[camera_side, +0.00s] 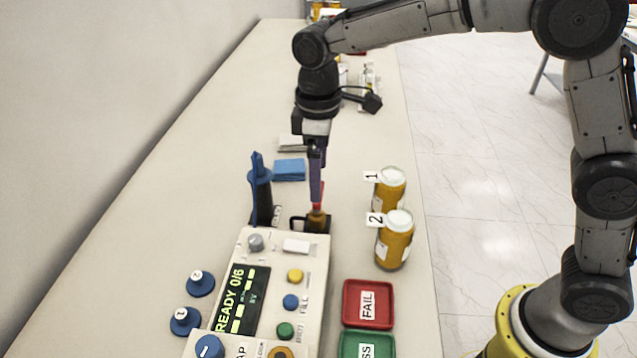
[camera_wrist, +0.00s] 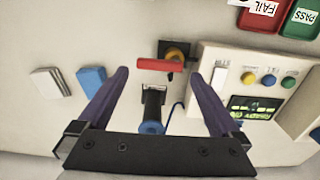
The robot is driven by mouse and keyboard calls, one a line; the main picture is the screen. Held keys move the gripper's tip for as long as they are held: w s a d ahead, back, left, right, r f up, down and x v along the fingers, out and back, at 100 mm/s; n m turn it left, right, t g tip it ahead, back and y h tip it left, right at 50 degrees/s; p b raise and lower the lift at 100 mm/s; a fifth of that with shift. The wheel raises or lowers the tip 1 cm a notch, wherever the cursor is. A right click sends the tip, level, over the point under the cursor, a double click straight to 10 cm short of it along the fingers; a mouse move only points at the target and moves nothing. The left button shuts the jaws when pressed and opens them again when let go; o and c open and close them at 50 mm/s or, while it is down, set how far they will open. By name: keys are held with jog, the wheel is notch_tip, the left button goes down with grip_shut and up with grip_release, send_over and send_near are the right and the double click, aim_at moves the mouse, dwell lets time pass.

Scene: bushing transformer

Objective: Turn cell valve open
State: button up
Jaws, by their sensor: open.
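The cell valve has a brass-orange body (camera_side: 317,220) with a red handle (camera_side: 319,197), set just behind the control box. In the wrist view the red handle (camera_wrist: 158,64) lies crosswise, left to right, beside the brass body (camera_wrist: 178,54). My gripper (camera_side: 316,200) points down over the valve, its purple fingers partly covering the handle in the side view. In the wrist view my gripper (camera_wrist: 160,72) is open, with the handle lying between and just beyond the spread fingertips. I cannot tell whether a finger touches the handle.
A control box (camera_side: 257,242) reading READY 0/6 stands in front of the valve. A dark cylinder with a blue top (camera_side: 262,190) is close left. Amber jars 1 (camera_side: 389,190) and 2 (camera_side: 395,245) stand right. A red FAIL tray (camera_side: 346,308) and blue block (camera_side: 290,169) lie nearby.

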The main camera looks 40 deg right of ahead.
jog(key=shift+f, duration=1.7)
jog(key=c, duration=1.1)
